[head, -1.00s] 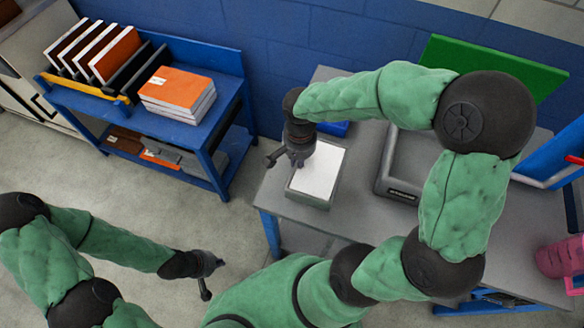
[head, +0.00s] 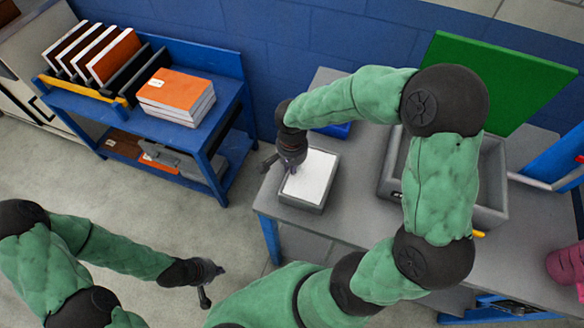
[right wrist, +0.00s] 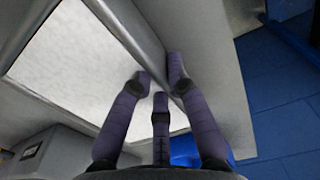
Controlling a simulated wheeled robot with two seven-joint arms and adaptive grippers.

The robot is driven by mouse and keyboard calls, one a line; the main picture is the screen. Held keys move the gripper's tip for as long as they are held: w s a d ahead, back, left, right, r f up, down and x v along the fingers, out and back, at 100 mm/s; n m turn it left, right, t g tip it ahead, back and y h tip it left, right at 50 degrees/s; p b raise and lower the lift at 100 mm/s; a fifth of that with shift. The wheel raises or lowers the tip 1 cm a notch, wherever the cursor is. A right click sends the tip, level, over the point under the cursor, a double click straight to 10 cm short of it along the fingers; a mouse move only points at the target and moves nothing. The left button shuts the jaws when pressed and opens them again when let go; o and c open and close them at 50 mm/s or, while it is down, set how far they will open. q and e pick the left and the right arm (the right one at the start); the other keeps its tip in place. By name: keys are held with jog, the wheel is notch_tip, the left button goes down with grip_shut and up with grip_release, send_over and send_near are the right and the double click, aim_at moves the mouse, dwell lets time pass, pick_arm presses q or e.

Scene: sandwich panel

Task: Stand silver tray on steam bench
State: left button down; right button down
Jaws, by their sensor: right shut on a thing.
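The silver tray is a small grey open box (head: 318,207) with a white sheet-like surface inside. It is at the left end of the grey-topped bench (head: 345,225), which has blue legs. I cannot tell whether its underside touches the top. My right gripper (head: 290,168) is shut on the tray's left rim. In the right wrist view, its fingers (right wrist: 160,82) straddle the grey tray wall (right wrist: 130,40), beside the white surface. My left gripper (head: 212,284) is open and empty over the floor, left of the bench and well apart from the tray.
A larger grey bin (head: 490,215) stands on the bench, partly behind my right arm. A green panel (head: 500,85) rises at the back, and a pink object (head: 566,265) is at the right. A blue cart (head: 215,130) with books stands at the left. Floor between is clear.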

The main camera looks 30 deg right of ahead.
jog(key=shift+f, duration=0.2)
jog(key=c, duration=1.2)
grip_release()
jog(key=shift+r, duration=0.2)
jog(key=shift+r, duration=0.35)
notch_tip(320, 180, up, 11)
jog(key=p, duration=0.4)
jog(key=shift+r+p, duration=0.2)
jog(key=shift+p, duration=0.15)
